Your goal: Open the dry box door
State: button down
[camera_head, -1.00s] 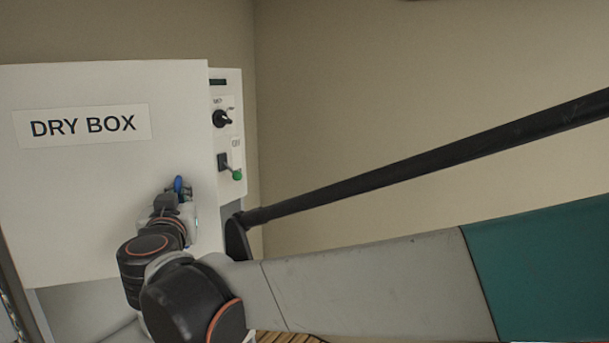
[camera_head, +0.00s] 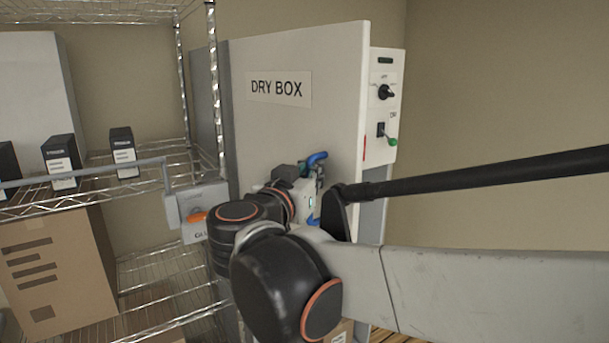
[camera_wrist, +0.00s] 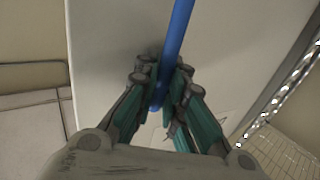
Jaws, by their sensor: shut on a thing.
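The dry box door (camera_head: 300,130) is a white panel labelled "DRY BOX", seen at a slant in the head view. Its blue handle (camera_head: 317,157) is near the door's lower right part, partly hidden by my gripper (camera_head: 312,183). In the wrist view my gripper (camera_wrist: 160,88) is shut on the blue handle (camera_wrist: 177,35), which runs up between the fingers in front of the white door (camera_wrist: 225,50). The door's right edge stands forward of the white control panel (camera_head: 388,80). How far the door is open is hard to tell.
The control panel has a black knob (camera_head: 385,91) and a green-tipped lever (camera_head: 391,141). A wire shelf (camera_head: 150,160) at left holds small black boxes and a cardboard box (camera_head: 55,265). A grey device with an orange part (camera_head: 197,213) is close left of my arm.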

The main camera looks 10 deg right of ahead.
jog(key=a, duration=0.1)
jog(key=s+a, duration=0.1)
jog(key=a, duration=0.1)
jog(key=s+a, duration=0.1)
jog(key=a, duration=0.1)
jog(key=shift+a+r+b, duration=0.25)
jog(key=shift+r+b, duration=0.05)
jog(key=shift+r, duration=0.05)
jog(key=c, duration=1.7)
grip_release()
jog(key=shift+w, duration=0.2)
jog(key=shift+f, duration=0.1)
